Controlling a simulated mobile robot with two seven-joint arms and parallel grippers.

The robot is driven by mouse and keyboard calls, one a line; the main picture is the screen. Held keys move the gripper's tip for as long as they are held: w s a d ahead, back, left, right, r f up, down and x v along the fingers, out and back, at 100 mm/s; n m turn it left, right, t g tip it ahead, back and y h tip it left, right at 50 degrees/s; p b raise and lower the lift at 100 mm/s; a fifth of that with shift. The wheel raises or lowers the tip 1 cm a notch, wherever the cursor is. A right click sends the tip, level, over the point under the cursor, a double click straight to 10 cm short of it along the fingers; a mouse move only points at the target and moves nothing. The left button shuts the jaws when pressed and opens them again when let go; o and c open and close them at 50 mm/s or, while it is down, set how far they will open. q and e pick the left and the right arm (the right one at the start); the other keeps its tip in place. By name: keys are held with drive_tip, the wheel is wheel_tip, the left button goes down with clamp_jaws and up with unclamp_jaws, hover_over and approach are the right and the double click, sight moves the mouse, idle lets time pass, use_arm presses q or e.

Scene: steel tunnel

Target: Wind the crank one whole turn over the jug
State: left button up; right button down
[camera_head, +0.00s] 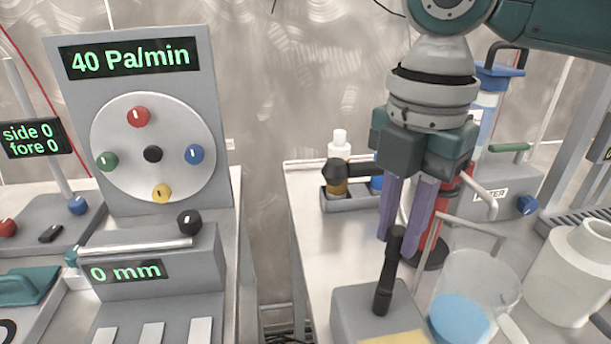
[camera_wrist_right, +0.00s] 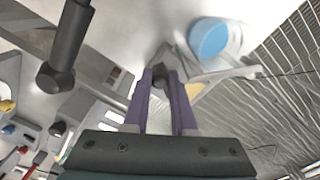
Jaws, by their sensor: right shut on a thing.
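The black crank handle (camera_head: 388,275) rises from a grey box (camera_head: 350,310) with a yellow patch on top. My right gripper (camera_head: 393,242) comes down from above, its purple fingers shut on the upper end of the handle. In the right wrist view, the dark grip (camera_wrist_right: 160,77) shows between the fingertips (camera_wrist_right: 163,80). The clear jug (camera_head: 490,280) stands just right of the box with blue liquid in it. The blue liquid also shows in the right wrist view (camera_wrist_right: 208,38). A thin grey bar (camera_head: 468,226) runs above the jug. My left gripper is out of view.
A black knobbed bar (camera_head: 337,173) lies close left of my right gripper. Bottles in a rack (camera_head: 350,200) and a red cylinder (camera_head: 438,215) stand behind. A white pot (camera_head: 580,275) is to the right. A gap separates this bench from the left panel (camera_head: 150,105).

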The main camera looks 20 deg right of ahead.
drive_tip(key=shift+s+r+p, duration=0.1)
drive_tip(key=shift+r+p, duration=0.1)
drive_tip(key=shift+p, duration=0.5)
drive_tip(key=m+p, duration=0.2)
drive_tip(key=p, duration=0.1)
drive_tip(key=s+d+m+p, duration=0.1)
drive_tip(key=m+p, duration=0.1)
drive_tip(key=p, duration=0.2)
drive_tip(key=shift+s+m, duration=0.2)
drive_tip(key=shift+m, duration=0.2)
drive_tip(key=shift+s+m+p, duration=0.2)
drive_tip(key=shift+m+p, duration=0.3)
drive_tip(key=shift+p, duration=0.45)
drive_tip(key=shift+f, duration=0.15)
drive_tip(key=c, duration=0.7)
unclamp_jaws()
